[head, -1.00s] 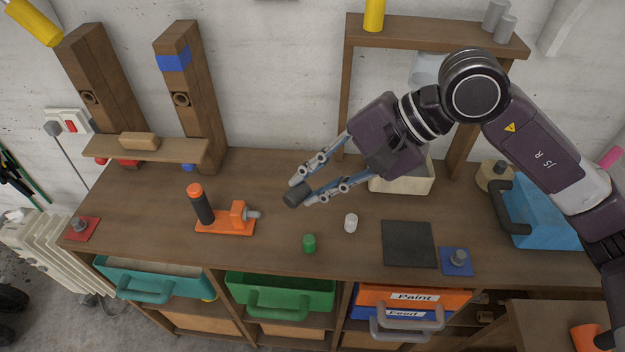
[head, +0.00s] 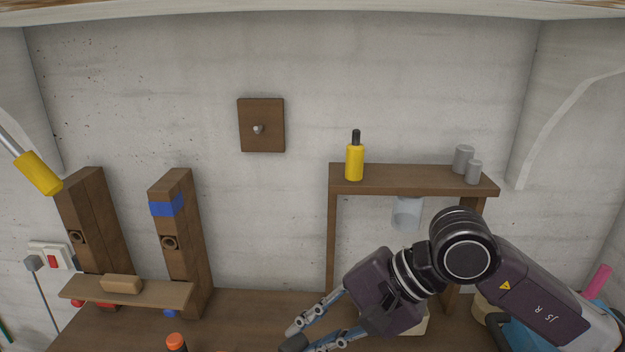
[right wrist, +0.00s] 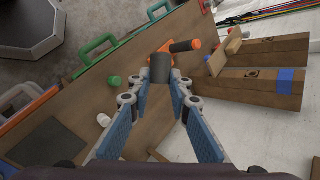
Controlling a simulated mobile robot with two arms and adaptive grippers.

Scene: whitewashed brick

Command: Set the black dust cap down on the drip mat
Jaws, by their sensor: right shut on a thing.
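The black dust cap (right wrist: 161,67) is a short dark cylinder between the fingertips of my right gripper (right wrist: 160,82). My right gripper is shut on it and holds it above the wooden bench. In the head view the cap (head: 293,343) shows at the bottom edge with the right gripper (head: 308,337) around it. The drip mat, a dark square (right wrist: 48,146), lies on the bench at lower left in the right wrist view, apart from the cap. It is out of the head view. My left gripper is not in view.
A small green cap (right wrist: 113,80) and a white cap (right wrist: 103,119) stand on the bench. An orange fixture with a black post (right wrist: 182,46) is beyond the cap. A wooden shelf (head: 410,180) carries a yellow bottle (head: 355,162) and grey cylinders.

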